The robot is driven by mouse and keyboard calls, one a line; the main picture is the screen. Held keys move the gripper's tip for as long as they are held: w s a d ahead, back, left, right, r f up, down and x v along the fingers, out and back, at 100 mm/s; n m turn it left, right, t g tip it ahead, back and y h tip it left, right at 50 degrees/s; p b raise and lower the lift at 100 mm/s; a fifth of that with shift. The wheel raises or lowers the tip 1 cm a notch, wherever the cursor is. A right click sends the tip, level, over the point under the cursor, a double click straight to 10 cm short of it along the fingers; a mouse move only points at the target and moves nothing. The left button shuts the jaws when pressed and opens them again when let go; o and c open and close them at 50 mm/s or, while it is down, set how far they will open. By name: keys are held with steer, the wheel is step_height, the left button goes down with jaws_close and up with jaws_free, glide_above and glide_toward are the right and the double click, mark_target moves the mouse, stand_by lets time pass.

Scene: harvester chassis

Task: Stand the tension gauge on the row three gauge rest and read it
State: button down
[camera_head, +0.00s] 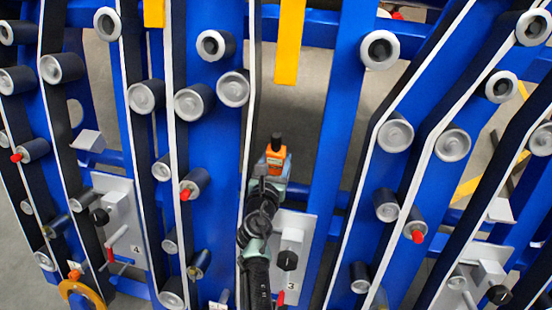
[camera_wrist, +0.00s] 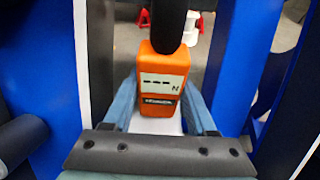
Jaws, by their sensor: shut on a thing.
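The tension gauge (camera_head: 276,158) is orange with a black upright top. It also shows in the wrist view (camera_wrist: 163,82), where its pale display reads three dashes beside an N. My gripper (camera_head: 270,180) is shut on the gauge, with a blue-grey finger on each side in the wrist view (camera_wrist: 160,108). The gauge looks upright. A pale surface (camera_wrist: 153,126) shows low behind the gauge, which may be the row three gauge rest. The gauge and my gripper mostly hide it, and I cannot tell whether they touch.
The panel marked 3 (camera_head: 292,240), with a black knob (camera_head: 288,261) and a red-ended handle (camera_head: 281,297), is just right of my arm. Blue uprights, dark belts and grey rollers stand close on both sides. A panel marked 4 (camera_head: 125,215) is at left. A yellow bar (camera_head: 289,40) hangs behind.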

steer(key=shift+f+b, duration=0.35)
steer(key=shift+b, duration=0.05)
steer(key=shift+c, duration=1.4)
jaws_free()
steer(key=shift+o, duration=0.8)
steer(key=p+v, duration=0.2)
steer(key=v, duration=1.1)
steer(key=shift+w+r, duration=0.1)
steer(key=shift+r, duration=0.1)
